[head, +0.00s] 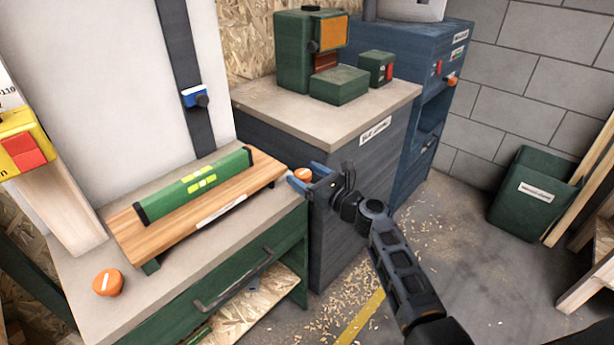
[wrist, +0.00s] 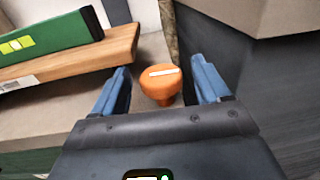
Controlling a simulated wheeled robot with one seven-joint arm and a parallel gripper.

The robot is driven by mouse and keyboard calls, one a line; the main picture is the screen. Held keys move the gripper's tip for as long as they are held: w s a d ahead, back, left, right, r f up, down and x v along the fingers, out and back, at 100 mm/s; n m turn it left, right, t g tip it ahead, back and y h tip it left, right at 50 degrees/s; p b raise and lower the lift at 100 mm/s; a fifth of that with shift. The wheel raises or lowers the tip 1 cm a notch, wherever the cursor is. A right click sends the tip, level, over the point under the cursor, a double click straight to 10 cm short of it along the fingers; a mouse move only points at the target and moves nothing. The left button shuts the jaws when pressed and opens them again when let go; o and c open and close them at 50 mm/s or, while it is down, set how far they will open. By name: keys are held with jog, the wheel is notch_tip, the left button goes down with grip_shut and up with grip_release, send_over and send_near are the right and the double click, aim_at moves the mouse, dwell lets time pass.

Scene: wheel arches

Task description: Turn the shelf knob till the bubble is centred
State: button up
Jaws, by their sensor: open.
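The shelf is a wooden board (head: 224,208) on the grey bench top, with a green spirit level (head: 170,196) lying on it. The level's yellow-green vial (head: 201,180) shows, but the bubble is too small to read. An orange knob (head: 302,174) with a white line stands at the board's right end; it also shows in the wrist view (wrist: 158,85). A second orange knob (head: 108,283) stands near the left end. My gripper (head: 310,181) is open at the right knob. In the wrist view its blue fingers are on either side of the knob, with gaps visible.
A bench cabinet (head: 375,165) with green machines on it stands just beyond the right knob. A drawer handle (head: 235,282) projects from the bench front. A green bin (head: 535,195) stands at the right. The floor before the bench is open, with wood shavings.

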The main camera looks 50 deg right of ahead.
jog(key=c, duration=1)
jog(key=shift+d+n+y, duration=0.15)
jog(key=shift+n+y, duration=0.45)
jog(key=shift+y, duration=0.4)
jog(key=shift+c, duration=0.2)
jog(key=shift+n+y, duration=0.6)
jog(key=shift+y, duration=0.3)
jog(key=o, duration=1)
jog(key=shift+o, duration=0.2)
jog(key=s, duration=0.8)
